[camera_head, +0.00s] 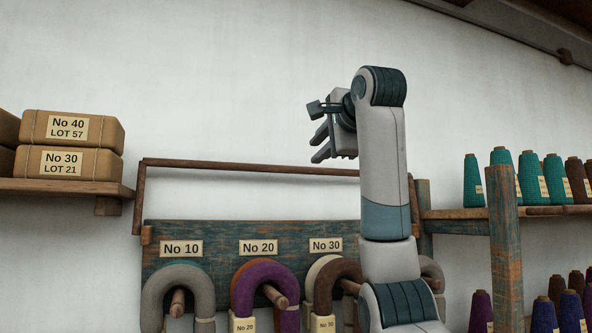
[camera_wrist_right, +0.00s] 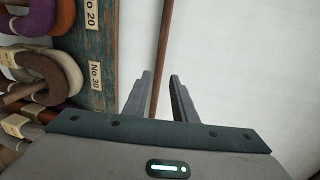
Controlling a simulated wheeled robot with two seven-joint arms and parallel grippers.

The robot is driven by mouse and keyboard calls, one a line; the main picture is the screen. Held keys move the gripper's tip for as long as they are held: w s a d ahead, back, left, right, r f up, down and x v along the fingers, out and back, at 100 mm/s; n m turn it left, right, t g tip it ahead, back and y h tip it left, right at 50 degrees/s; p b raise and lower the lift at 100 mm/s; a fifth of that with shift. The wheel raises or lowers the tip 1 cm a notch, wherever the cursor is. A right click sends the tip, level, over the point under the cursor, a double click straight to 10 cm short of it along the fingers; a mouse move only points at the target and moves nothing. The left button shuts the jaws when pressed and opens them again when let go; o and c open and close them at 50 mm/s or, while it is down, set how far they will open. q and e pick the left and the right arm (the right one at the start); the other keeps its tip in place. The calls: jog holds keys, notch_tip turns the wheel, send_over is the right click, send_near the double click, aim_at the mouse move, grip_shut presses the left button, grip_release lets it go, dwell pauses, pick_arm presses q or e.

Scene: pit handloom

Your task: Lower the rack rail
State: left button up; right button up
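The rack rail (camera_head: 250,168) is a thin brown wooden bar, raised above the blue-green peg board (camera_head: 215,236). A side arm (camera_head: 139,198) joins its left end to the board's upper left corner. My right gripper (camera_head: 317,147) is open and empty, just above the rail's right part in the head view. In the right wrist view the rail (camera_wrist_right: 163,45) runs lengthwise between the two open fingers (camera_wrist_right: 160,75); I cannot tell how far beyond them it lies. My left gripper is in neither view.
Yarn hanks (camera_head: 262,280) hang on pegs below labels No 10, No 20 and No 30. A shelf (camera_head: 60,188) with wrapped packages stands at left. Yarn cones (camera_head: 530,178) stand on shelves at right, behind a post (camera_head: 505,250). The white wall above the rail is clear.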

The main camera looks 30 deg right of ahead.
aim_at(297, 168)
jog(key=p+x, duration=0.8)
jog(key=x, duration=0.7)
jog(key=shift+w+p, duration=0.15)
jog(key=shift+p, duration=0.25)
jog(key=shift+w+d+f, duration=0.1)
jog(key=shift+w+f, duration=0.1)
jog(key=shift+w, duration=0.15)
grip_shut()
